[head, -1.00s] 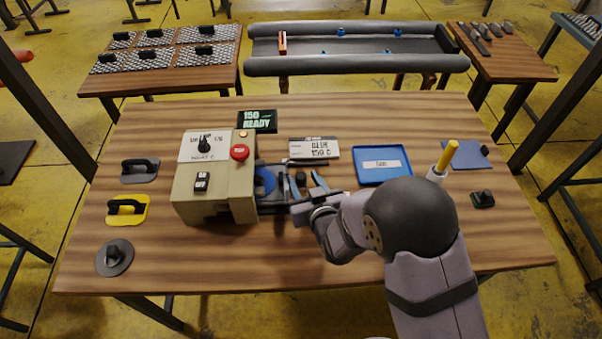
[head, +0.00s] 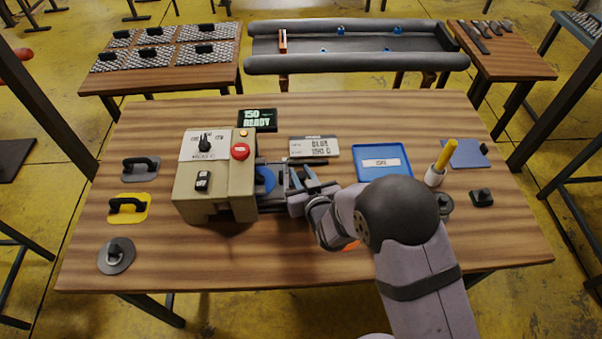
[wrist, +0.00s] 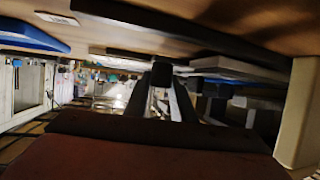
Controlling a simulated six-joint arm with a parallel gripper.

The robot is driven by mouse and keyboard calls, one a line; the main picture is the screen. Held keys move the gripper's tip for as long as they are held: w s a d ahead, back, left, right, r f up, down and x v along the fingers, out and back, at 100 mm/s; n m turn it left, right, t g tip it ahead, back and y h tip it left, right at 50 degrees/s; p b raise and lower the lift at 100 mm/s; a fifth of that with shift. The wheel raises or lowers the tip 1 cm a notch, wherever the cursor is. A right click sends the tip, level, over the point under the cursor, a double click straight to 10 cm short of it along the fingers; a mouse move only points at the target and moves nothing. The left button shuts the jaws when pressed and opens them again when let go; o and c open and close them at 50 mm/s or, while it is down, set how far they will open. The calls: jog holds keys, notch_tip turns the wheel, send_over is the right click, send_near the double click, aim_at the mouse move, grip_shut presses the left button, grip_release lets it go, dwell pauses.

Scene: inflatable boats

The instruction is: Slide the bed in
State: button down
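A beige machine (head: 215,185) with a red button (head: 240,152) stands left of the table's middle. A dark bed with rails (head: 290,162) sticks out of its right side. A blue round piece (head: 265,179) sits at the machine's mouth, and grey-blue pieces show above the bed. My gripper (head: 297,190) is at the bed's outer part, pointing left toward the machine. My wrist hides part of the bed. In the wrist view, a black post (wrist: 162,75) stands between or just ahead of dark slanted shapes. I cannot tell whether the fingers touch or hold it.
A display reading 150 READY (head: 258,120) and a white-grey panel (head: 314,148) stand behind. A blue tray (head: 383,176), a cup with a yellow stick (head: 436,176) and a blue plate (head: 464,153) lie right. Handled tools (head: 128,207) lie left. The front table is mostly clear.

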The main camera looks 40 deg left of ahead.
aim_at(287, 181)
jog(key=s+a+b, duration=0.1)
jog(key=s+a, duration=0.1)
jog(key=shift+s+a, duration=0.4)
jog(key=c, duration=1.5)
grip_release()
jog(key=shift+d, duration=0.15)
jog(key=shift+b+v, duration=0.95)
jog(key=shift+v, duration=2.65)
